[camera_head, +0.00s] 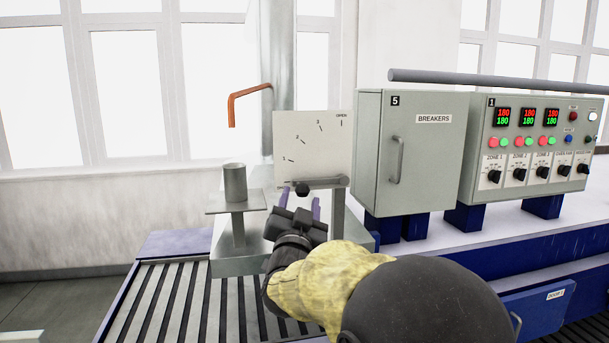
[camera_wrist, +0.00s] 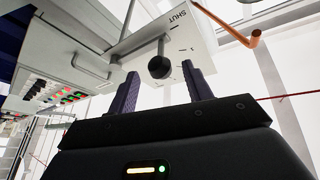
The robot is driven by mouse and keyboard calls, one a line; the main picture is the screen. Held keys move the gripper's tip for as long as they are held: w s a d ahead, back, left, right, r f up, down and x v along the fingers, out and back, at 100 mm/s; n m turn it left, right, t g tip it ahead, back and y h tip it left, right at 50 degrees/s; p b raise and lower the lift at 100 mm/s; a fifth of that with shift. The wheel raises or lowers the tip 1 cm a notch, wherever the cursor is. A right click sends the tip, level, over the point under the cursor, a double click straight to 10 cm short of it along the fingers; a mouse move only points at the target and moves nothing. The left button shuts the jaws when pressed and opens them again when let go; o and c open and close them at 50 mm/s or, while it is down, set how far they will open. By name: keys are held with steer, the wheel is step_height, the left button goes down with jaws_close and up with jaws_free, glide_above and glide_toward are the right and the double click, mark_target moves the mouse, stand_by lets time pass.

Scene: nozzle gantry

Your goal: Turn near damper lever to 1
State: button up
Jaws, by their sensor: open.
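The damper lever (camera_head: 325,183) is a grey bar with a black ball knob (camera_head: 302,189) at its left end. It lies nearly level along the bottom of a white scale plate (camera_head: 312,143), below the mark 1. The plate has marks 1, 2, 3 and OPEN, and SHUT shows on it in the wrist view. My gripper (camera_head: 297,203) is open just in front of the knob, with one purple finger on either side of it. In the wrist view the knob (camera_wrist: 159,67) appears between the fingertips (camera_wrist: 160,76), with gaps at both sides; depth is unclear.
A grey breaker cabinet (camera_head: 410,160) stands right of the plate, with a control panel (camera_head: 530,145) beyond it. A small cup (camera_head: 235,182) on a stand and an orange bent pipe (camera_head: 250,92) are to the left. A slatted conveyor (camera_head: 175,297) lies below.

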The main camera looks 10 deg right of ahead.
mark_target(304, 184)
steer(key=p+x, duration=0.2)
steer(key=x, duration=0.3)
steer(key=shift+r, duration=0.2)
steer(key=shift+w+d+p, duration=0.2)
steer(key=shift+w+p, duration=0.1)
steer(key=shift+p, duration=0.05)
jaws_close()
